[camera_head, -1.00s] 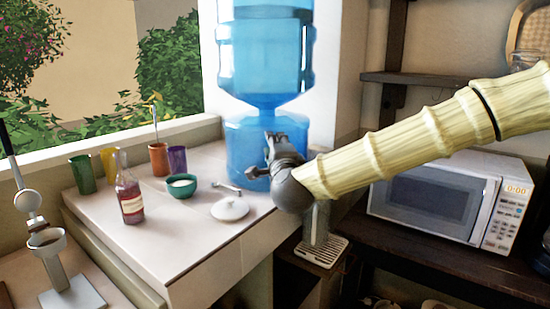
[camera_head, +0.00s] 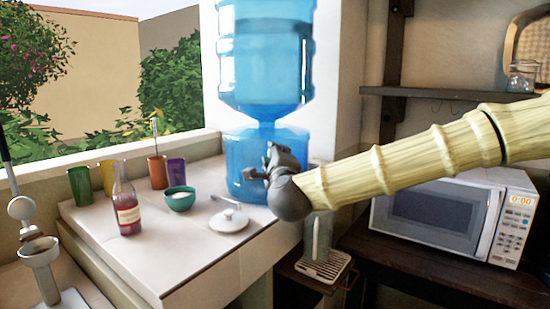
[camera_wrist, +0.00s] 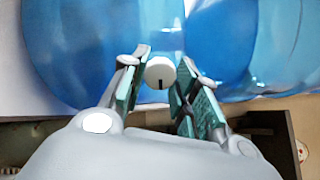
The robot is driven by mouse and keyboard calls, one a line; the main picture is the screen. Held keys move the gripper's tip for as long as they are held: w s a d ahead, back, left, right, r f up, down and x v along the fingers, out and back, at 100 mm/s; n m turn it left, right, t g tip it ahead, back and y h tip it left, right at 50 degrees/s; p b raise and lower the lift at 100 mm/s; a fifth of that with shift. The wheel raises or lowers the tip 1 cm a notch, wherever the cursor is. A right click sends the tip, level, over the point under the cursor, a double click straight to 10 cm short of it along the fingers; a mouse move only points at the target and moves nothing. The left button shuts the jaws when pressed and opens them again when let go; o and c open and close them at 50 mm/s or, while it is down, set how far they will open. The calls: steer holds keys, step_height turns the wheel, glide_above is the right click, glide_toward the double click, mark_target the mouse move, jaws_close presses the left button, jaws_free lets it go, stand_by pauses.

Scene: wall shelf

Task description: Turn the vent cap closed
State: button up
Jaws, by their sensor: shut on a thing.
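The vent cap (camera_wrist: 160,72) is a small round white knob with a short black mark on its lower half, seen in the wrist view in front of the blue water bottle (camera_wrist: 120,30). My gripper (camera_wrist: 162,68) has its two teal-padded fingers on either side of the cap, shut on it. In the head view my gripper (camera_head: 262,170) is at the front of the blue dispenser (camera_head: 243,150), and the cap is hidden behind it.
A drip tray (camera_head: 325,266) lies below my gripper. A microwave (camera_head: 452,214) stands at the right under a wall shelf (camera_head: 450,94).

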steer(key=o, duration=1)
steer(key=shift+o, duration=0.2)
steer(key=s+d, duration=0.1)
steer(key=s, duration=1)
steer(key=shift+s+d+f, duration=0.3)
steer(key=shift+s+f, duration=0.1)
steer(key=shift+f, duration=0.05)
